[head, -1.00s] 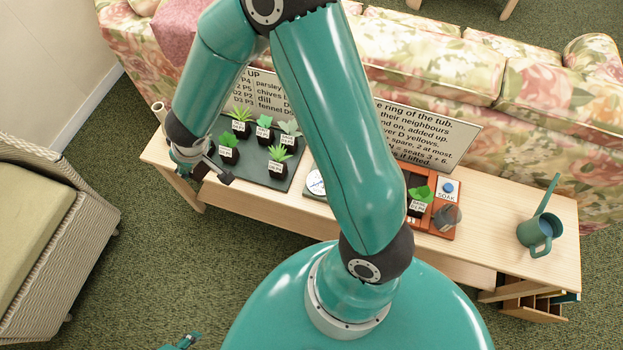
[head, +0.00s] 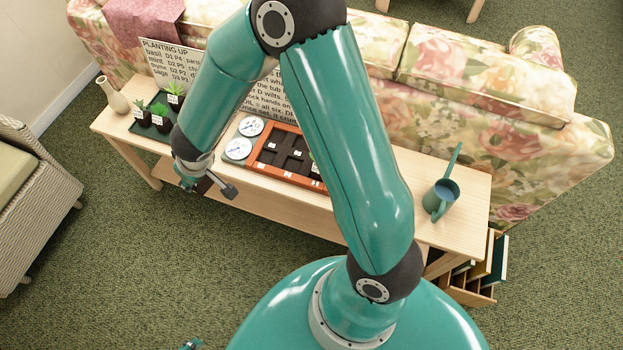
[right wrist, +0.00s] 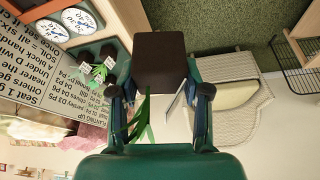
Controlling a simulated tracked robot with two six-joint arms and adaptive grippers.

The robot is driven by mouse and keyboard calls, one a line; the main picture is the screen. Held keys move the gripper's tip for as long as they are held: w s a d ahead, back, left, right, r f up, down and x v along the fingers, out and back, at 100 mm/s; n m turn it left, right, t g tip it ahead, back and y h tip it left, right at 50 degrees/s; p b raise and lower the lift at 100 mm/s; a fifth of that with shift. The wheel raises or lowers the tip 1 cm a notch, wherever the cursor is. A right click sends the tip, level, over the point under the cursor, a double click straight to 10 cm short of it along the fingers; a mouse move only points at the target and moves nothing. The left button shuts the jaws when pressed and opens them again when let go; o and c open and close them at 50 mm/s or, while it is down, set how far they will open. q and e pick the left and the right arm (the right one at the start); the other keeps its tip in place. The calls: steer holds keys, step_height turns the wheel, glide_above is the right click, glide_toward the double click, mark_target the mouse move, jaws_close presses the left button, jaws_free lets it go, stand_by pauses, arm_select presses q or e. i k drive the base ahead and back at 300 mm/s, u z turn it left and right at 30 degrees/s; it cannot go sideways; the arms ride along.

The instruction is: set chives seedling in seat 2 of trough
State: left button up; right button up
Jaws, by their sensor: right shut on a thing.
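My right gripper (right wrist: 160,100) is shut on a seedling with a dark square soil block (right wrist: 160,60), long thin green leaves and a pale label seen edge-on; its name cannot be read. Only a teal bit of my left gripper (head: 190,344) shows at the bottom edge.
A dark tray (head: 138,128) with potted seedlings and a cream vase (head: 115,96) stand at the table's left. Two round dials (head: 250,126) are beside the trough. A sign (head: 165,60) stands behind. A watering can (head: 440,197) stands on the right. The floral sofa is behind.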

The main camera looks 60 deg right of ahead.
mark_target(293, 166)
steer(key=k, duration=0.8)
steer(key=z, duration=0.6)
steer(key=i, duration=1)
